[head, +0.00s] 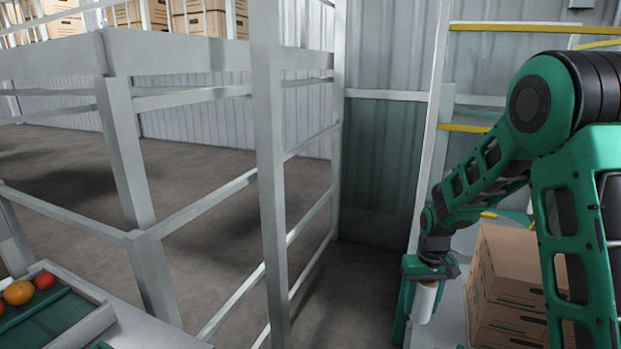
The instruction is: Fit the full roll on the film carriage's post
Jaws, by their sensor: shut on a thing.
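My gripper (428,284) is at the lower right, below my green and black arm, and is shut on a white roll (424,304). The roll hangs below the gripper and looks about upright. Part of it is hidden by the gripper. I cannot make out the film carriage or its post for certain. A tall pale upright (432,150) rises behind the gripper. My arm hides much of the area to the right.
Stacked brown cartons (507,290) stand just right of the roll. A grey steel platform frame (270,170) with more cartons on top fills the left and middle. A tray (95,322) with tomatoes is at the lower left. Bare floor shows behind the frame.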

